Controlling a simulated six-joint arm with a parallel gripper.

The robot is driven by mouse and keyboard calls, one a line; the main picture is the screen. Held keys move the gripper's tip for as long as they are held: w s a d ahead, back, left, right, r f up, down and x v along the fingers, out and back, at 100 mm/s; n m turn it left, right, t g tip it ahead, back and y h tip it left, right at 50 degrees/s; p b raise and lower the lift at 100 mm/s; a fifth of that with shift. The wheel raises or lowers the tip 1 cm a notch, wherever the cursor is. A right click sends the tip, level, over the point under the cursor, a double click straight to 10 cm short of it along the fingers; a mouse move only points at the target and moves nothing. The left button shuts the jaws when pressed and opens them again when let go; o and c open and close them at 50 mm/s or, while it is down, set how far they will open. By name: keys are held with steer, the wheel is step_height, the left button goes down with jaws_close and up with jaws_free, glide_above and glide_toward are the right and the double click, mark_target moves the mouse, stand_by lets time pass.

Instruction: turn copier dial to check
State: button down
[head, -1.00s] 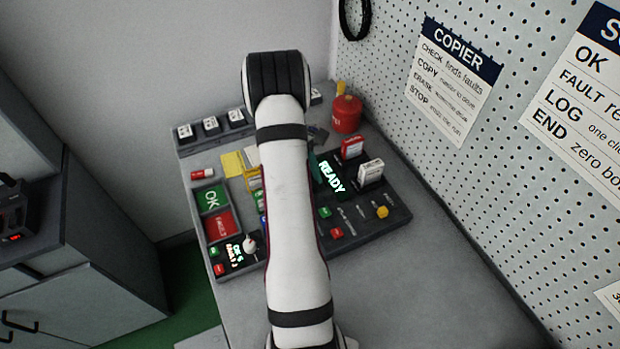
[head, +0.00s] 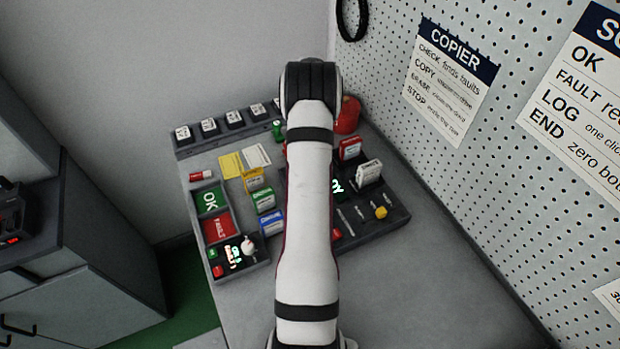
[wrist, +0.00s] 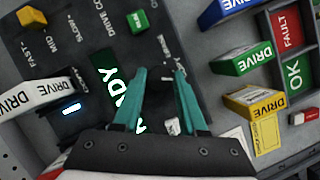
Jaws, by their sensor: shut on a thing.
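The copier (wrist: 95,40) is a dark panel with a display, buttons and printed labels. Its lit display shows part of READY (wrist: 108,80). My gripper (wrist: 160,73) has its teal fingers down at the panel beside this display, with a gap between them. They are shut on the copier dial, which is mostly hidden between them; small white labels show around that spot. In the head view my arm covers the gripper and dial, and only the copier's right part (head: 385,222) shows. The copier poster (head: 450,75) lists check, copy, erase and stop.
A white drive (head: 369,172) and a red drive (head: 350,149) stand in the copier. Yellow, green and blue drives stand left of my arm. OK (head: 209,201) and FAULT (head: 219,229) trays lie further left. The bench front right is clear.

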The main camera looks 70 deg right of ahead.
steer(key=shift+m+t, duration=0.6)
steer(key=shift+m, duration=0.9)
steer(key=shift+c, duration=2.3)
jaws_free()
steer(key=v, duration=1.5)
steer(key=shift+d+r, duration=0.3)
steer(key=shift+d, duration=0.05)
steer(key=shift+s, duration=0.1)
